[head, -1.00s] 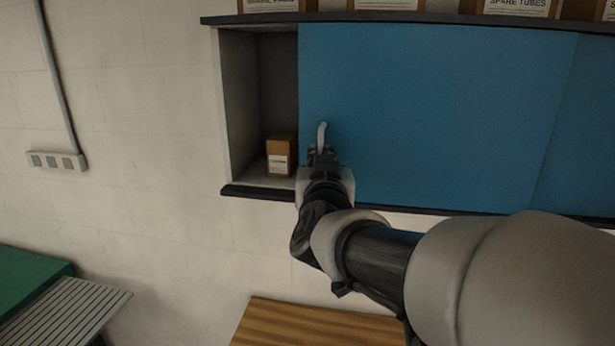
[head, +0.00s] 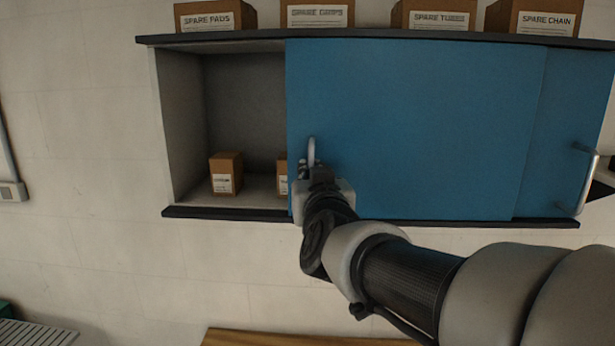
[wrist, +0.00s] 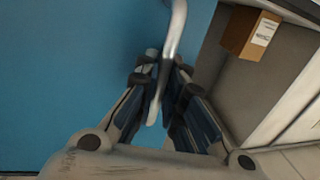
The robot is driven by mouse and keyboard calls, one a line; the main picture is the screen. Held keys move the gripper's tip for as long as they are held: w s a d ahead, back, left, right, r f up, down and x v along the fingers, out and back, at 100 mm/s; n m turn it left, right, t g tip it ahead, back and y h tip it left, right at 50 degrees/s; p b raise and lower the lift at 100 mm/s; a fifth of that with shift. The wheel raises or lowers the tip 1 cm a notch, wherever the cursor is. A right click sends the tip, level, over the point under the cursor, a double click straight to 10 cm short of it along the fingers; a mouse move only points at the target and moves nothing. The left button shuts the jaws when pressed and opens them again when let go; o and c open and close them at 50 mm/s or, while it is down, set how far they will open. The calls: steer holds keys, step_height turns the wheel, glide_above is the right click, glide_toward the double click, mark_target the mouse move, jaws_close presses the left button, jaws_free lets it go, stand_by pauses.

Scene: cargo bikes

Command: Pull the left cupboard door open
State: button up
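The left cupboard door (head: 410,125) is a blue sliding panel, pushed partly to the right, so the left part of the cupboard (head: 180,125) stands open. Its pale curved bar handle (head: 311,150) is near the door's left edge. My gripper (head: 312,168) is at the handle's lower part. In the wrist view the handle (wrist: 176,35) runs down between the two fingers of my gripper (wrist: 164,85), which are closed in on it from both sides. The exact finger contact is partly hidden by the handle.
Inside the opening stand a small brown box (head: 226,174) and another (head: 282,177) half hidden by the door. The right door (head: 560,125) lies behind the left one, with its own handle (head: 583,180). Labelled boxes, such as Spare Pads (head: 215,17), line the top.

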steer(key=shift+o, duration=0.8)
steer(key=s+d, duration=0.1)
steer(key=s, duration=1.1)
steer(key=shift+d, duration=0.2)
steer(key=shift+w, duration=0.1)
steer(key=s+d+f+g+b, duration=0.25)
steer(key=s+f+b, duration=0.2)
steer(key=f, duration=0.65)
steer(key=s+d+f+g+b, duration=0.1)
steer(key=s+f+g+b, duration=0.35)
steer(key=f, duration=0.65)
steer(key=s+d+f+g+b, duration=0.2)
steer(key=s+f+b, duration=0.25)
steer(key=f, duration=0.65)
steer(key=s+d+f+m+g+h+b, duration=0.1)
steer(key=s+d+f+g+h+b, duration=0.1)
steer(key=s+d+f, duration=0.4)
steer(key=s+f+g+b, duration=0.1)
steer(key=s+f+g, duration=0.1)
steer(key=s, duration=0.1)
steer(key=shift+d+f, duration=0.2)
steer(key=shift+f, duration=0.2)
